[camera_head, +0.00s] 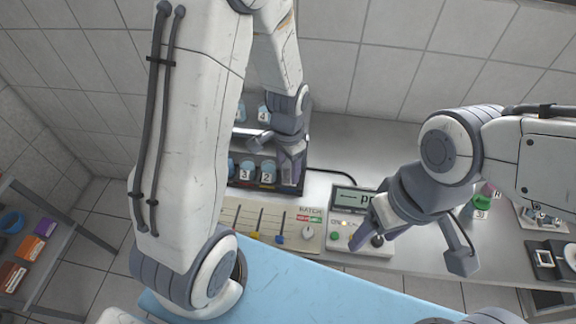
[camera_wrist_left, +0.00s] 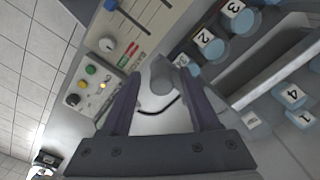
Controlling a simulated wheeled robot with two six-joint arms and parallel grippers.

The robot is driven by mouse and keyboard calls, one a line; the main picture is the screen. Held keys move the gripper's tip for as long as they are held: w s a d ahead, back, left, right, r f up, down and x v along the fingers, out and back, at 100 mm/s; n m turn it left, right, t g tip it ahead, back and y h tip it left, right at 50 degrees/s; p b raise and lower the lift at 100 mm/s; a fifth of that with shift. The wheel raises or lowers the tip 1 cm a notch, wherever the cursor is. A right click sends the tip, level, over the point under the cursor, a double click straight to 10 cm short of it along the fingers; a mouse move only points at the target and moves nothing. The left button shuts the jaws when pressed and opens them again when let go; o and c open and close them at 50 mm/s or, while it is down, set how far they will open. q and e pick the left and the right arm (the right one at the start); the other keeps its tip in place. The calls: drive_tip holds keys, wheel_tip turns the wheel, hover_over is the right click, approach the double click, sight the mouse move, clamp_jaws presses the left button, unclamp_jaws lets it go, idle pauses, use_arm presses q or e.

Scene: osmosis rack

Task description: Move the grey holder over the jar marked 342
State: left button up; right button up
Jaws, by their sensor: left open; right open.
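My left gripper (camera_head: 290,172) is open and hangs in front of the dark rack at the back. In the left wrist view its two purple fingers (camera_wrist_left: 160,90) stand apart, with a grey rounded piece (camera_wrist_left: 163,77) showing between them. It may be the grey holder, but I cannot tell, nor whether it touches a finger. Blue-topped jars with single-digit labels stand in the rack, among them jar 2 (camera_head: 267,172) and jar 3 (camera_head: 246,170). I read no 342 on any jar. My right gripper (camera_head: 366,238) is open over the panel with the display.
The rack (camera_head: 302,150) has two levels. In front are a beige slider panel (camera_head: 290,218) and a display panel (camera_head: 345,228) with buttons. A green jar (camera_head: 481,207) and pinkish jars stand at the right. A blue surface (camera_head: 300,290) lies nearest me.

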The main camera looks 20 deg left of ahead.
use_arm(q)
wheel_tip(320, 180, up, 10)
drive_tip(key=shift+r+b, duration=0.25)
drive_tip(key=shift+b, duration=0.45)
